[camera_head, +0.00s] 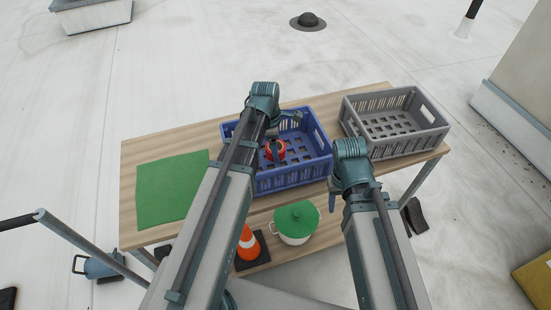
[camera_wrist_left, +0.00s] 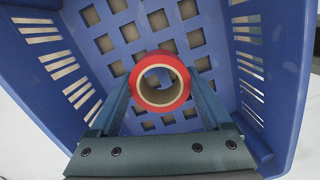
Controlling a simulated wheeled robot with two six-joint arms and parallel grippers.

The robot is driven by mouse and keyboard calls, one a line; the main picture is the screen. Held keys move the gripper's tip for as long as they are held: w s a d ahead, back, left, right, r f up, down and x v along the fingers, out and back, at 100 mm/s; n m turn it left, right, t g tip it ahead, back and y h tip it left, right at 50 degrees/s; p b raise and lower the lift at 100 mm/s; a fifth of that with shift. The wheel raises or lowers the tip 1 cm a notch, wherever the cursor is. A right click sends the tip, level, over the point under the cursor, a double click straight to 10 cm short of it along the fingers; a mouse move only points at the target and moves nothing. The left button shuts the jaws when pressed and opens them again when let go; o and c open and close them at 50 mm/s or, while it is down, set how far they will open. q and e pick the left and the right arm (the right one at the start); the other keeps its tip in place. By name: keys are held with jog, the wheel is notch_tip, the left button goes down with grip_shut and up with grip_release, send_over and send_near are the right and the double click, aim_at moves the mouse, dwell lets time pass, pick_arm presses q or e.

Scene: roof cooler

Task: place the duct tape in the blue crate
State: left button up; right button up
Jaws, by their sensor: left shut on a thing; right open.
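The duct tape is a red roll (camera_head: 275,150) with a tan core. It shows end-on in the left wrist view (camera_wrist_left: 160,98), between the two fingers of my left gripper (camera_wrist_left: 160,88), which is shut on it. The blue crate (camera_head: 292,180) stands on the table, and its slotted walls and holed floor (camera_wrist_left: 125,32) fill the left wrist view. The tape is over the crate's floor; its exact height is hard to tell. My left arm hides part of the crate's left side. My right gripper (camera_head: 336,190) is open, near the crate's front right corner, largely hidden by its own wrist.
A grey crate (camera_head: 432,140) stands to the right of the blue crate. A green mat (camera_head: 170,188) lies on the table (camera_head: 136,160) at left. Below, on a lower shelf, are a white pot with a green lid (camera_head: 296,220) and an orange cone (camera_head: 248,240).

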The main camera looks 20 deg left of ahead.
pick_arm(q)
notch_tip(320, 180, down, 4)
jog(key=b, duration=0.3)
jog(key=shift+r+b, duration=0.2)
jog(key=shift+b, duration=0.15)
jog(key=shift+f, duration=0.2)
jog(key=o, duration=1.4)
jog(key=shift+r, duration=0.1)
jog(key=shift+o, duration=0.2)
